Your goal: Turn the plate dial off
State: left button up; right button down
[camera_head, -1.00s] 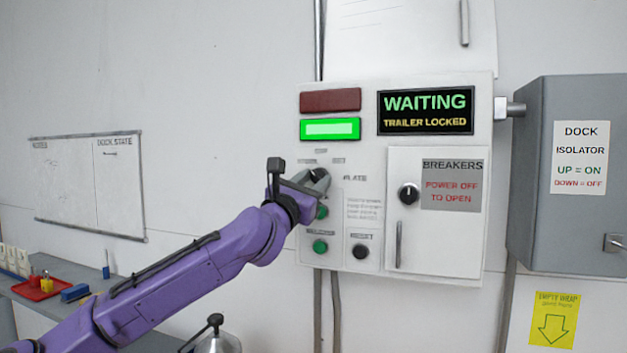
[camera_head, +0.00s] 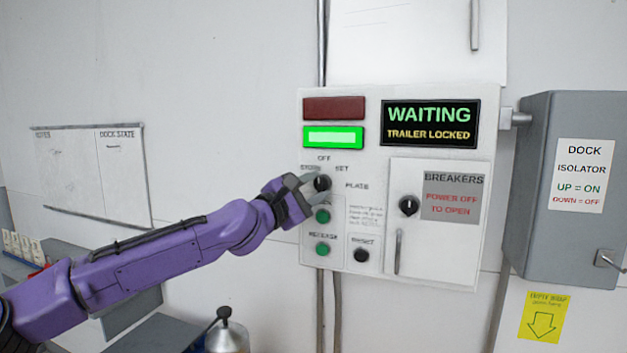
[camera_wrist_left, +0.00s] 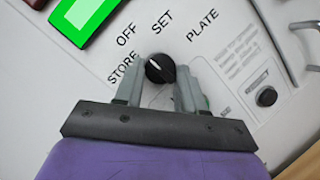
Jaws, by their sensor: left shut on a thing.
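The plate dial (camera_head: 322,183) is a round black knob on the white control panel, below the OFF, STORE and SET labels and left of PLATE. It also shows in the left wrist view (camera_wrist_left: 161,69), where its white pointer mark slants up and left, towards the STORE and OFF side; the exact label is hard to tell. My left gripper (camera_head: 309,187) reaches it from the left. In the wrist view its grey fingers (camera_wrist_left: 158,80) stand on either side of the dial, shut on it. My right gripper is not in view.
A green button (camera_head: 322,215) sits just below the dial, with a green release button (camera_head: 322,249) and black reset button (camera_head: 361,255) lower. A lit green lamp (camera_head: 333,137) is above. The breaker door (camera_head: 440,250) and grey dock isolator (camera_head: 565,220) are right.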

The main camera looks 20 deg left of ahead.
pick_arm(q)
jog(key=shift+r, duration=0.1)
dwell(0.4)
jog(key=o, duration=1)
jog(key=shift+o, duration=0.2)
jog(key=shift+s+a+f, duration=0.2)
jog(key=shift+s, duration=0.15)
jog(key=b+v, duration=0.2)
jog(key=v, duration=0.7)
jog(key=shift+s+a, duration=0.15)
jog(key=shift+s, duration=0.15)
